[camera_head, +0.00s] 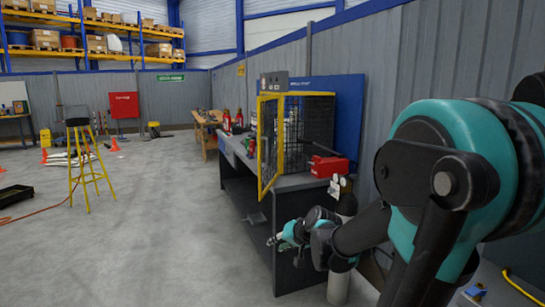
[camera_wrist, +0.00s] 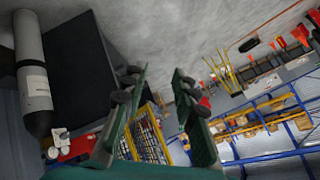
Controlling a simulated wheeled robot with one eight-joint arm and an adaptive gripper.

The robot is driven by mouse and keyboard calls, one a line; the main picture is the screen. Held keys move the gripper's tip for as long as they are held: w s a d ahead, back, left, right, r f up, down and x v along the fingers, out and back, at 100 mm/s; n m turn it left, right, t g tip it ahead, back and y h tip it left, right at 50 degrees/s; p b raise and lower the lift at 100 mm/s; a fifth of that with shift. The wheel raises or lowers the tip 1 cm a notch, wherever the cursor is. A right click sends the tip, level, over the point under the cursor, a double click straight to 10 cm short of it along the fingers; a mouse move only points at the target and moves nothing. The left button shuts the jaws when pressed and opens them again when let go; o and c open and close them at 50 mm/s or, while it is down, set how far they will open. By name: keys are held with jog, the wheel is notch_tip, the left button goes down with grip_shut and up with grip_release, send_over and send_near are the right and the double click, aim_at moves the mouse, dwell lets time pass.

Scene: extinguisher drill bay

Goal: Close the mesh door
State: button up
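The mesh door (camera_head: 268,142) has a yellow frame with dark mesh. It stands open, swung out over the bench's front edge from the mesh cage (camera_head: 312,118) on the bench. In the wrist view a yellow-framed mesh panel (camera_wrist: 148,137) shows beyond the fingers; I cannot tell whether it is the door or the cage. My gripper (camera_head: 276,240) is low beside the near end of the bench, below the door and apart from it. In the wrist view my gripper (camera_wrist: 157,80) has its two fingers spread with nothing between them.
The dark bench (camera_head: 290,184) stands along the wall, with a red box (camera_head: 328,167) near its close end. A grey cylinder (camera_wrist: 34,75) stands beside this end. A yellow stool (camera_head: 88,165) is on the left. The floor (camera_head: 165,235) left of the bench is clear.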

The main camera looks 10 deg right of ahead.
jog(key=w+r+m+t, duration=0.1)
jog(key=w+r, duration=0.2)
jog(key=w, duration=0.2)
jog(key=w+r+m+t+y, duration=0.1)
jog(key=w+r+m+t, duration=0.1)
jog(key=w+r, duration=0.2)
jog(key=w+r+m+t, duration=0.1)
jog(key=w+r, duration=0.2)
jog(key=w, duration=0.3)
jog(key=shift+w+r+m+y, duration=0.25)
jog(key=shift+r+m+y, duration=0.05)
jog(key=shift+r+y, duration=0.1)
grip_shut()
jog(key=w+d+r+m+t+h, duration=0.1)
jog(key=w+d+r+m+t, duration=0.25)
jog(key=w, duration=0.35)
jog(key=w+d+r+m+t+h, duration=0.2)
jog(key=w+d+r+m, duration=0.25)
jog(key=w, duration=0.35)
jog(key=w+a, duration=0.5)
jog(key=w, duration=0.6)
jog(key=shift+w+f, duration=0.25)
jog(key=shift+w, duration=0.05)
jog(key=shift+a, duration=0.1)
